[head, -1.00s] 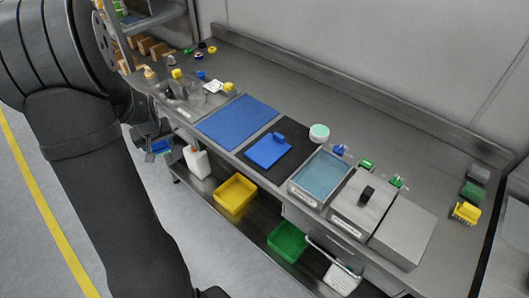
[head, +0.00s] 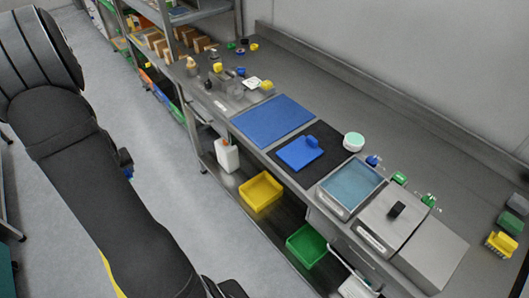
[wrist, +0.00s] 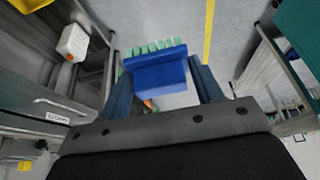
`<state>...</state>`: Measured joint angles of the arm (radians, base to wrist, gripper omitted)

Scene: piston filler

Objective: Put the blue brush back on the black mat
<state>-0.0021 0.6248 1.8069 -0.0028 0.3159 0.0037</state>
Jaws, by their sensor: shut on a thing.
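The blue brush (wrist: 158,74) has a blue block and pale green bristles pointing away from me in the wrist view. My gripper (wrist: 163,88) is shut on its block, with one finger on each side. The brush is off the bench, with floor behind it. In the head view my arm hides most of the gripper; a small dark blue part (head: 126,160) shows beside the arm, left of the bench. The black mat (head: 334,154) lies on the bench between a blue mat (head: 272,120) and a water-blue tray (head: 351,187). A blue dustpan-like piece (head: 299,154) lies on it.
A round mint-topped tub (head: 353,142) stands behind the black mat. Yellow (head: 501,244), green (head: 509,219) and grey (head: 517,203) brushes stand at the bench's right end. Lidded steel boxes (head: 390,222) stand right of the tray. Yellow (head: 261,192) and green (head: 306,246) bins sit below.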

